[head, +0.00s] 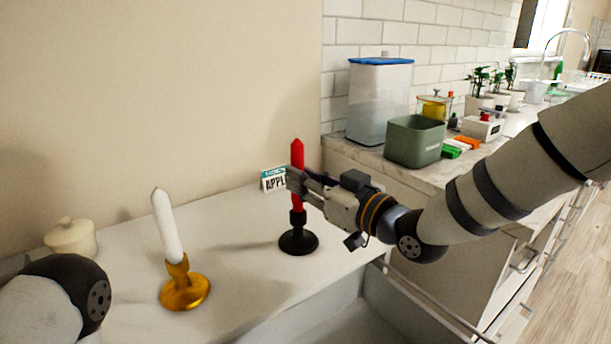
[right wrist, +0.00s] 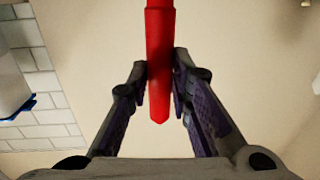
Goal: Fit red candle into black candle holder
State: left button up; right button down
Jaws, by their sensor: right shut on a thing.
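The red candle (head: 297,152) stands upright in the head view, in line with the black candle holder (head: 298,242) on the white surface. Its lower end meets the holder's cup; how deep it sits inside cannot be told. My right gripper (head: 300,182) reaches in from the right and is shut on the candle around its middle, above the holder. In the right wrist view the red candle (right wrist: 159,60) runs between the two fingertips (right wrist: 161,70), with its pointed end toward the camera. My left gripper is not in view; only part of my left arm shows at lower left.
A white candle (head: 167,225) leans slightly in a gold holder (head: 185,291) on the left. A small lidded pot (head: 72,238) stands behind it. A small "APPLE" box (head: 272,179) is behind the red candle. A green bin (head: 414,141) and clear container (head: 378,103) stand on the right counter.

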jog(key=shift+f, duration=1.1)
jog(key=c, duration=1.4)
grip_release()
jog(key=shift+o, duration=0.2)
jog(key=v, duration=1.2)
